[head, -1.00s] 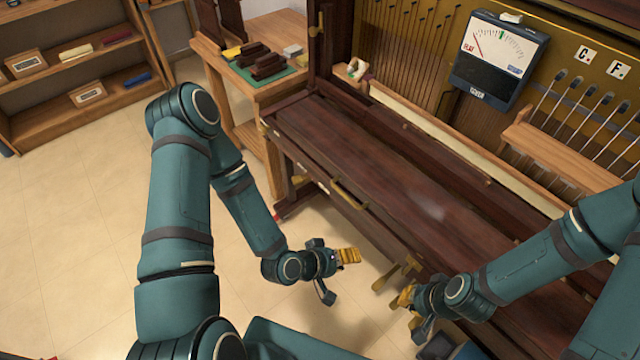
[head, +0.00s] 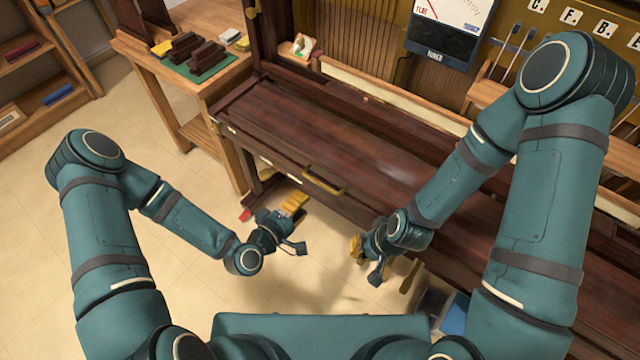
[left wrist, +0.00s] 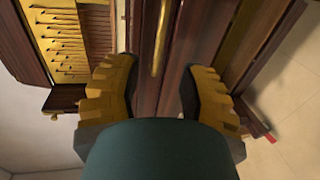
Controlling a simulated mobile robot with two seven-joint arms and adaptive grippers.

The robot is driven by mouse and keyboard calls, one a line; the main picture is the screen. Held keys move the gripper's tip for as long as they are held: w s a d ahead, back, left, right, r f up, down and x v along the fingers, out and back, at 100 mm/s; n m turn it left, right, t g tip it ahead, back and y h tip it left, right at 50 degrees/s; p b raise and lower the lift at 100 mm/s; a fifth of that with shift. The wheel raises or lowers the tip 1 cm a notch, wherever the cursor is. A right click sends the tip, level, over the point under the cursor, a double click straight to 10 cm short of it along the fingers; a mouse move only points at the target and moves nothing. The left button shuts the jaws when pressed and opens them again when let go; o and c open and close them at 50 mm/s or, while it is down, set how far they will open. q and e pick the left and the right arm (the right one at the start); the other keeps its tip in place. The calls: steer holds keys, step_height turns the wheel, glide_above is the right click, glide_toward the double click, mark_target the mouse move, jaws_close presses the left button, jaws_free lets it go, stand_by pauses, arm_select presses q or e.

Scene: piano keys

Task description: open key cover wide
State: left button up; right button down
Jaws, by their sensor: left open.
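The piano's dark wooden key cover (head: 310,132) lies closed over the keys, and no keys show. A brass handle bar (head: 324,181) is fixed along its front face; it also shows in the left wrist view (left wrist: 161,38). My left gripper (head: 295,212) is open and empty, in front of the piano, below and left of the handle, apart from it. In the left wrist view its yellow fingers (left wrist: 158,92) are spread wide, with the handle beyond them. My right gripper (head: 358,250) is low in front of the piano, right of the handle; its jaws are too small to judge.
A tuner (head: 452,35) hangs inside the open upper piano. A small wooden table (head: 150,62) with dark blocks on a green mat stands at the left. Brass pedals (head: 409,276) and a blue object (head: 453,314) are low near my right gripper. The floor at left is clear.

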mark_target(322, 184)
arm_select(q)
steer(key=b+x, duration=0.1)
steer(key=x, duration=0.8)
steer(key=shift+w+d, duration=0.1)
steer(key=shift+w, duration=0.1)
jaws_close()
